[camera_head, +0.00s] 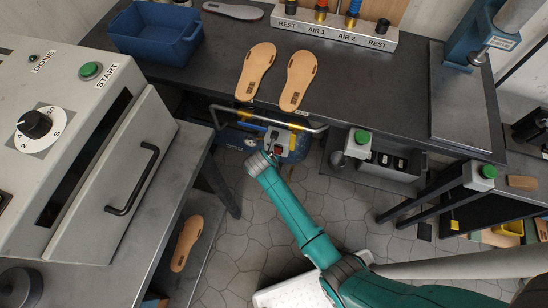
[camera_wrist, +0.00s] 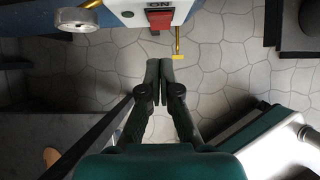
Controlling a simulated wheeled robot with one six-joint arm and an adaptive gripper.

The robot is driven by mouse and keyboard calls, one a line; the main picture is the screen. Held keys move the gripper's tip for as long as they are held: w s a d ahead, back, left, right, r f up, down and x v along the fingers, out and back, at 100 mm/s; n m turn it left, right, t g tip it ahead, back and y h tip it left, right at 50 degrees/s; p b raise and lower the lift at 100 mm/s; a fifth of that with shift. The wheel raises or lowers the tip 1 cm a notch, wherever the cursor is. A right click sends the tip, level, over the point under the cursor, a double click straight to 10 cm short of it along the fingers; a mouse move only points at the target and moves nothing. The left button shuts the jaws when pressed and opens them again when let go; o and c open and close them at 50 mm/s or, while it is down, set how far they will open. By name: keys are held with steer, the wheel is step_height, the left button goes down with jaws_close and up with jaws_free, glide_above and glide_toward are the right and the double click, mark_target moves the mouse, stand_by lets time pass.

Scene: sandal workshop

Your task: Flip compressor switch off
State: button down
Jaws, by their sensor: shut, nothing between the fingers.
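The blue compressor (camera_head: 232,137) stands on the floor below the dark bench, partly hidden by the bench top and my arm. In the wrist view its light switch box shows at the top edge with a red switch (camera_wrist: 159,19) and the word ON above it. The switch's exact tilt cannot be told. My gripper (camera_wrist: 159,62) is shut and empty, its fingertips just below the red switch in the picture; a gap of floor shows between them. In the head view my arm reaches to the compressor's front, and the fingertips are hard to make out.
A gauge (camera_wrist: 76,19) and a brass rod (camera_wrist: 178,42) flank the switch box. The dark bench (camera_head: 215,60) overhangs the compressor and holds two tan soles (camera_head: 256,71). A grey machine (camera_head: 115,165) stands at left. The tiled floor (camera_head: 255,215) is largely open.

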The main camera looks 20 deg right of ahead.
steer(key=shift+w+d+r+v, duration=0.1)
steer(key=shift+w+v, duration=0.05)
steer(key=shift+v, duration=0.75)
steer(key=shift+w+d+r+v, duration=0.1)
steer(key=shift+w+v, duration=0.05)
steer(key=shift+v, duration=0.75)
steer(key=shift+w+d+r+v, duration=0.1)
steer(key=shift+v, duration=0.8)
